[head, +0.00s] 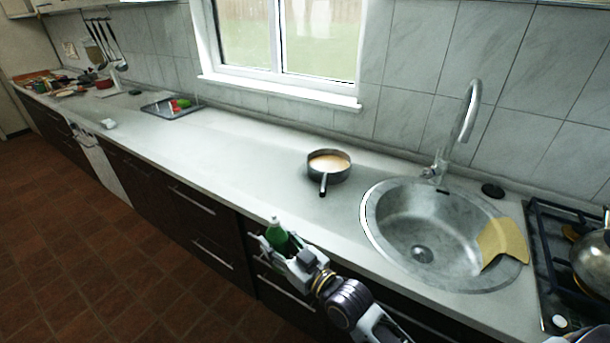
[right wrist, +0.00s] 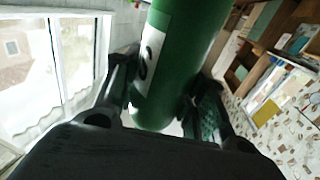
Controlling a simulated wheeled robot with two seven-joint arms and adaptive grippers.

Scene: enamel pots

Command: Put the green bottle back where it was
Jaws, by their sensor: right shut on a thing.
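The green bottle (head: 277,237) with a pale cap is in my right gripper (head: 284,247), near the front edge of the counter in the head view. The gripper is shut on the bottle's body. In the right wrist view the green bottle (right wrist: 185,60), with a white label, fills the space between the two fingers of my right gripper (right wrist: 165,95). Part of the bottle is hidden behind the gripper in the head view. My left gripper is not in view.
A pan (head: 329,166) with pale orange contents stands on the counter (head: 240,170), left of the round sink (head: 420,225). A yellow cloth (head: 503,242) hangs on the sink rim. A stove (head: 570,260) is at the right. The counter left of the pan is mostly clear up to a dark tray (head: 160,112).

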